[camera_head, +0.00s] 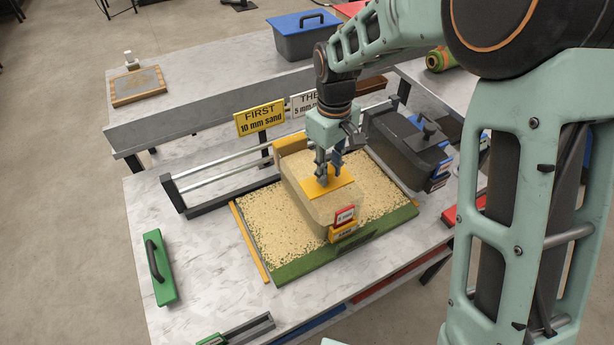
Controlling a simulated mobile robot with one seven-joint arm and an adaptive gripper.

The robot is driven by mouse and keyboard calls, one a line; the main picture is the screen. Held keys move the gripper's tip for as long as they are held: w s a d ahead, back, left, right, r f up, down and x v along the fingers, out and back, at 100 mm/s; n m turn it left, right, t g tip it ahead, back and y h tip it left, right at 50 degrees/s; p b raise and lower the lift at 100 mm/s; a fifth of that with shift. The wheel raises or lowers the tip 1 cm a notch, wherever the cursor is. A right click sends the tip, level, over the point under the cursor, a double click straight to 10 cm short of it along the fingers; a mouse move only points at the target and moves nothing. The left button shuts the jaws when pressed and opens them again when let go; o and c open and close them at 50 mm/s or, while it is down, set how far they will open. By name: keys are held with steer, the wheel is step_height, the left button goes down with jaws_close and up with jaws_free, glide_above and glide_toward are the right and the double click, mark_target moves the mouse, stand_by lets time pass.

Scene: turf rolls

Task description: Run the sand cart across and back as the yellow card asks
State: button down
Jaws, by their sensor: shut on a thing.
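The sand cart (313,207) is a beige box with a yellow top plate and red and yellow tags on its front. It stands about mid-width over the sand-covered bed (254,225), which has a green front edge. My gripper (330,176) comes down from above and is shut at the yellow top plate; its fingers hide the part they grip. The yellow card (260,118) stands behind the bed and reads "FIRST 10 mm sand". A white card (303,103) beside it reads "THE" and "5 mm"; the rest is hidden by my arm.
A dark cart (402,146) with a black knob stands right of the bed. A rail frame (215,172) runs behind it. A green float with black handle (160,268) lies at left. A blue-lidded bin (302,37) and a framed block (139,86) are on the back table.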

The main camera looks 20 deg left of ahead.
steer(key=w+d+p, duration=0.2)
steer(key=w+d, duration=1.1)
steer(key=shift+w+d, duration=0.15)
steer(key=shift+w, duration=0.1)
steer(key=shift+w+r, duration=0.1)
steer(key=shift+r, duration=0.05)
steer(key=c, duration=1.6)
jaws_free()
steer(key=shift+d, duration=0.1)
step_height(320, 180, up, 12)
steer(key=shift+f, duration=0.1)
